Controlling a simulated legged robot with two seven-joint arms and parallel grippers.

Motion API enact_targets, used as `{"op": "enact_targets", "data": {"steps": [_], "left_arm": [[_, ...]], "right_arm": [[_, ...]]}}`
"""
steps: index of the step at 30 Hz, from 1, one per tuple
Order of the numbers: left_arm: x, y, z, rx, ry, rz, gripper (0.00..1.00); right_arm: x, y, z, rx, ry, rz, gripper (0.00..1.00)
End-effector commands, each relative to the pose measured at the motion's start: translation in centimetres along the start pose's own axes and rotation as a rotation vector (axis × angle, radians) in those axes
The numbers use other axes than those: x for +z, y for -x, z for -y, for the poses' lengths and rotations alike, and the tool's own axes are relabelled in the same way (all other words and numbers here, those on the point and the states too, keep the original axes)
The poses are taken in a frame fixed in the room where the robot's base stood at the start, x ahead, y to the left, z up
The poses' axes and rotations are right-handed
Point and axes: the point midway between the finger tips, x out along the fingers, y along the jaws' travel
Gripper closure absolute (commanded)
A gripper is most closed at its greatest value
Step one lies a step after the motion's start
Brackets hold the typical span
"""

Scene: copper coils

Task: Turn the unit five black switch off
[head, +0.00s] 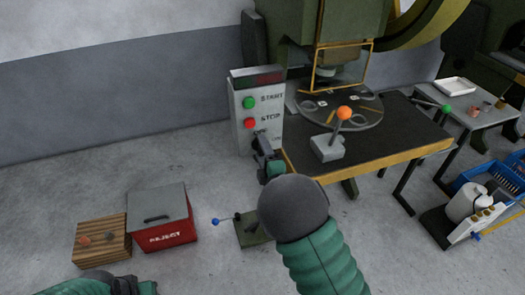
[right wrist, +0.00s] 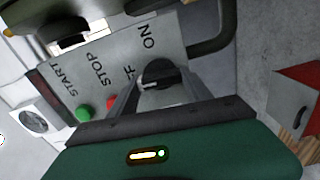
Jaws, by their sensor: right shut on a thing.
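The grey control box (head: 247,110) stands left of the press table, with a green START button (head: 249,103), a red STOP button (head: 249,123) and an ON label. The black switch (right wrist: 160,73) is a round knob on this panel, between the ON and partly hidden OFF lettering in the right wrist view. My right gripper (head: 264,146) reaches the lower front of the box. Its fingers (right wrist: 158,92) are shut on the black switch, one on each side. I cannot tell which label the knob points at. Part of my left arm shows at bottom left; its gripper is out of view.
The press table (head: 400,130) with an orange-knobbed lever (head: 344,113) is close right of the box. A red REJECT bin (head: 165,226), a wooden crate (head: 88,256) and a blue-knobbed floor lever (head: 215,221) are on the floor.

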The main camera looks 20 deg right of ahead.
Motion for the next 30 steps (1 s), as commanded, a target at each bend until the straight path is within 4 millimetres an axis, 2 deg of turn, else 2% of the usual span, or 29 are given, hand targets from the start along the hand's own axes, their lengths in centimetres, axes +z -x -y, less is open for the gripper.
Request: {"op": "enact_targets", "data": {"steps": [1, 8, 22, 23, 27, 30], "left_arm": [[0.0, 0.0, 0.0, 0.0, 0.0, 0.0, 0.64], [-0.01, 0.03, 0.0, 0.0, 0.0, 0.0, 0.64], [-0.01, 0.02, 0.0, 0.0, 0.0, 0.0, 0.64], [-0.01, 0.02, 0.0, 0.0, 0.0, 0.0, 0.64], [-0.01, 0.02, 0.0, 0.0, 0.0, 0.0, 0.64], [-0.01, 0.04, 0.0, 0.0, 0.0, 0.0, 0.64]], "right_arm": [[-0.29, 0.13, 0.54, -0.012, 0.02, -0.005, 0.83], [-0.24, 0.15, 0.66, -0.014, 0.08, -0.004, 0.83], [-0.28, 0.18, 0.84, -0.018, 0.094, -0.006, 0.83], [-0.29, 0.19, 0.85, -0.018, 0.094, -0.006, 0.4], [-0.27, 0.14, 0.69, -0.014, 0.093, -0.005, 0.22], [-0.2, 0.12, 0.53, -0.01, 0.093, -0.004, 0.21]]}}
